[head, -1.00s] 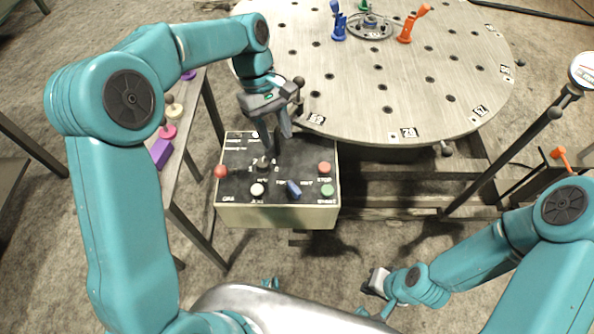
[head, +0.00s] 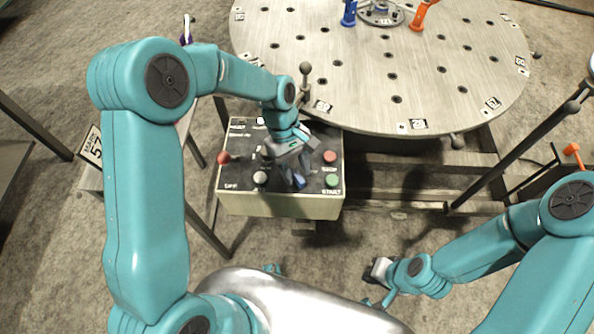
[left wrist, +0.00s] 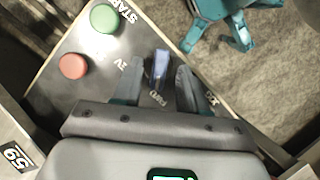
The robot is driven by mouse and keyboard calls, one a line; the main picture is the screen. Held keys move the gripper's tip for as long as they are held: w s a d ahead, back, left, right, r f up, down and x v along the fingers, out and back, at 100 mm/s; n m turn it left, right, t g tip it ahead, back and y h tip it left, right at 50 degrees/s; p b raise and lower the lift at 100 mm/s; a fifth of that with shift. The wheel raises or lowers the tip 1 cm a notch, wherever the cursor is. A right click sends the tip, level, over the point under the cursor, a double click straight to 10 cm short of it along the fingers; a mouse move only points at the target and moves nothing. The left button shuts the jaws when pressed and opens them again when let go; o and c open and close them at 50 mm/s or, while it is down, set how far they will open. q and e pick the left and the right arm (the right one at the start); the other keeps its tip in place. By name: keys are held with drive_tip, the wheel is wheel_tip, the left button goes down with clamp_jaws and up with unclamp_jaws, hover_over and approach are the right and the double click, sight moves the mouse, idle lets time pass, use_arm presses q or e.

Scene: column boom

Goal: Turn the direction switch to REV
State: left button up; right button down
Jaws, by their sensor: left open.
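The direction switch, a blue knob (head: 299,182), sits on the control box's dark top panel (head: 240,176). My left gripper (head: 297,178) is over it, pointing down. In the left wrist view the blue knob (left wrist: 160,68) shows between the two open fingers of my left gripper (left wrist: 160,75), with gaps on both sides. A partly covered label by one finger reads like REV, and FWD is printed nearer the palm. I cannot tell exactly which mark the knob points at. My right gripper (head: 378,271) hangs low at the right, away from the box; its jaw opening is unclear.
Close to the knob are a red STOP button (head: 330,157) and a green START button (head: 332,180). A red ball lever (head: 224,158) and a white knob (head: 260,178) are at the left. The round perforated table (head: 350,90) stands behind the box.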

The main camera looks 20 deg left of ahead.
use_arm(q)
drive_tip(key=shift+d+f, duration=0.2)
drive_tip(key=shift+f, duration=0.35)
drive_tip(key=shift+s, duration=0.1)
clamp_jaws()
